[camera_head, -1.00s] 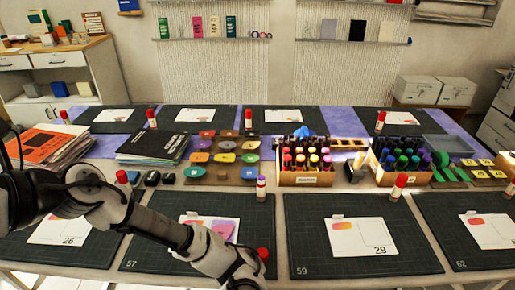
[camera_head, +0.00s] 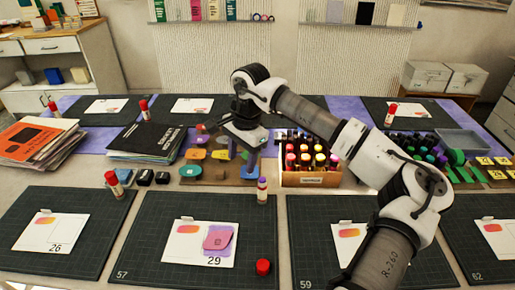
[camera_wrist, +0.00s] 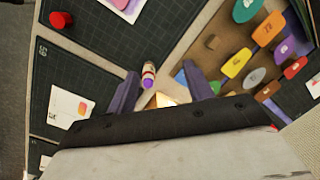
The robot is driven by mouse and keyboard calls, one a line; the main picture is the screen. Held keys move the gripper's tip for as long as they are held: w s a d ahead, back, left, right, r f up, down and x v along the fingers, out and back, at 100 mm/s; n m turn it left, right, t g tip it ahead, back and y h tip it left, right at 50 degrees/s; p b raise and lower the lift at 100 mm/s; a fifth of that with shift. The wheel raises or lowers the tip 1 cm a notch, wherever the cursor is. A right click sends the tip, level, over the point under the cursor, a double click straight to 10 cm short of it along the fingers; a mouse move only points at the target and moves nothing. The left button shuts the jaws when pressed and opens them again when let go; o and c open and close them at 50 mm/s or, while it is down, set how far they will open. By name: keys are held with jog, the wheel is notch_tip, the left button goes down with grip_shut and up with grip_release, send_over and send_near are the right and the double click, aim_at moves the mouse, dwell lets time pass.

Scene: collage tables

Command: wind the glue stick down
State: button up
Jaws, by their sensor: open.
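The glue stick (camera_head: 262,190) stands upright and uncapped at the back edge of mat 57, with a purple top and a white body with a red band. In the wrist view the glue stick (camera_wrist: 148,75) shows between and just beyond my fingertips, apart from them. A red cap (camera_head: 262,267) lies on the mat near its front right; it also shows in the wrist view (camera_wrist: 61,19). My gripper (camera_head: 241,160) is open and empty, fingers down, behind the glue stick over the coloured stamps. Its fingers also show in the wrist view (camera_wrist: 163,88).
A wooden box of inked bottles (camera_head: 311,178) stands close to the right of the glue stick. Coloured stamps (camera_head: 192,171) lie behind. A card with a pink piece (camera_head: 187,243) lies on mat 57 (camera_head: 150,270). Black booklets (camera_head: 147,141) are at left.

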jog(key=h, duration=0.1)
send_over(262, 189)
jog(key=w, duration=0.1)
jog(key=shift+w+a, duration=0.15)
jog(key=shift+w+d+f, duration=0.1)
jog(key=shift+d, duration=0.2)
notch_tip(262, 189, down, 14)
jog(key=p, duration=0.3)
jog(key=shift+a+r, duration=0.1)
jog(key=shift+r, duration=0.1)
jog(key=shift+c, duration=0.2)
jog(key=c, duration=0.9)
